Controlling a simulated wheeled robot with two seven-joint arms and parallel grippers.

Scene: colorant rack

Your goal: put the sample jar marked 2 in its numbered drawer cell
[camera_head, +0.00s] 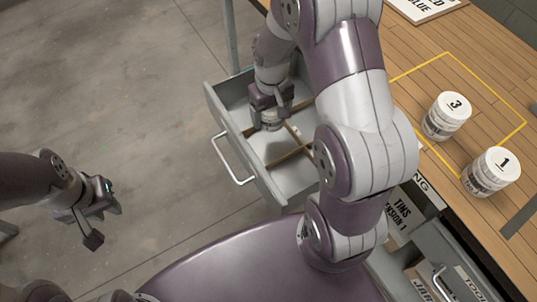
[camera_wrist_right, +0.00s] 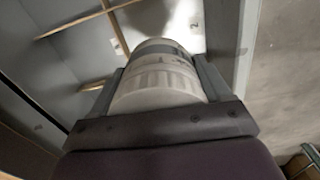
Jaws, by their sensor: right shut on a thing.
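A white-lidded sample jar (camera_head: 271,121) is between the fingers of my right gripper (camera_head: 270,108), inside the open drawer (camera_head: 262,180). In the right wrist view the jar (camera_wrist_right: 158,85) sits between both fingers of the gripper (camera_wrist_right: 160,80); its lid number cannot be read.
Jars marked 3 (camera_head: 446,116) and 1 (camera_head: 491,171) stand on the wooden bench (camera_head: 433,72), the first inside a yellow outline. The drawer handle (camera_head: 232,162) sticks out to the left. Another drawer (camera_head: 440,262) shows at lower right. My right arm hides the drawer's right side.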

